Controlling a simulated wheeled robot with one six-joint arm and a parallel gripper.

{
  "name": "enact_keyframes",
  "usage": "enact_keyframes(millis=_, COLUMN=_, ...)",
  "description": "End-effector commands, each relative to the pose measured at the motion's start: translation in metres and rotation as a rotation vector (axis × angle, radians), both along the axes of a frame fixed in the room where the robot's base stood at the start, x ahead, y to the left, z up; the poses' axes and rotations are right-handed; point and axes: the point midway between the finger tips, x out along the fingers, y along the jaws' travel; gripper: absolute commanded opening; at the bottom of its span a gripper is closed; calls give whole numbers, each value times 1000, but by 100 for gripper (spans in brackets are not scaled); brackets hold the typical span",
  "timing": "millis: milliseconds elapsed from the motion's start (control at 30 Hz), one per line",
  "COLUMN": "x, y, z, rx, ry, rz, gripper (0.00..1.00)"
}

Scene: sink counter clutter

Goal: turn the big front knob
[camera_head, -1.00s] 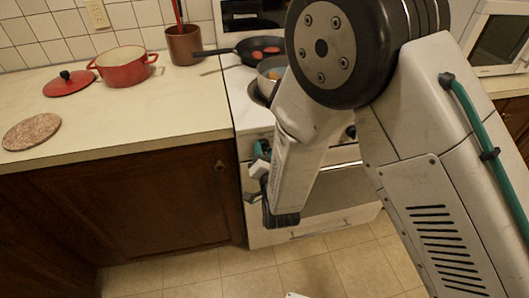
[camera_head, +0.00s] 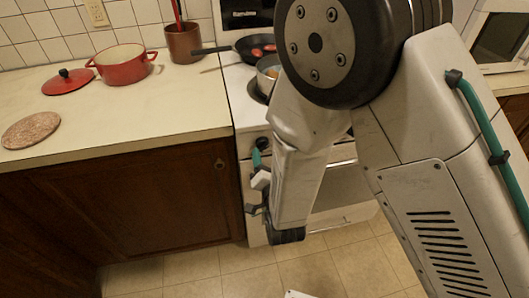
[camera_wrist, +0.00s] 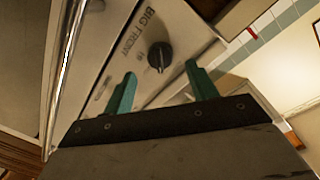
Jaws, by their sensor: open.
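The big front knob (camera_wrist: 160,57) is black and round with a raised grip and a pale pointer line. It sits on the pale stove panel (camera_wrist: 183,38) next to printed lettering that reads "BIG FRONT" in the wrist view. My gripper (camera_wrist: 161,70) is open, its two teal fingers apart with the knob showing between and beyond their tips. I see no finger touching the knob. In the head view a teal finger of my gripper (camera_head: 260,150) shows at the stove's front left, and the knob cannot be made out there.
A pan with red pieces (camera_head: 262,46) and a pot (camera_head: 269,72) stand on the stove. The counter (camera_head: 160,110) on the left holds a red pot (camera_head: 124,68), its lid (camera_head: 69,83) and a round trivet (camera_head: 31,130). A cabinet (camera_head: 130,205) is below.

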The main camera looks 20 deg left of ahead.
Motion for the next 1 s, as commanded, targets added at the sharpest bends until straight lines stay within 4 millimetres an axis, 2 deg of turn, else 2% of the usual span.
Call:
enact_keyframes(millis=100, x=-17, y=-8, z=1, rx=0, ry=1, rz=2, gripper=58)
enact_keyframes(millis=300, x=-30, y=-15, z=2, rx=0, ry=-1, rz=1, gripper=58)
enact_keyframes(millis=600, x=-29, y=-17, z=2, rx=1, ry=0, rz=-3, gripper=58)
enact_keyframes(millis=700, x=-19, y=-29, z=-4, rx=-12, ry=3, rz=-22, gripper=58)
enact_keyframes(millis=833, x=-11, y=-37, z=-8, rx=-188, ry=-108, rz=24, gripper=58)
enact_keyframes(millis=1000, x=-13, y=-35, z=-8, rx=-475, ry=-321, rz=101, gripper=58)
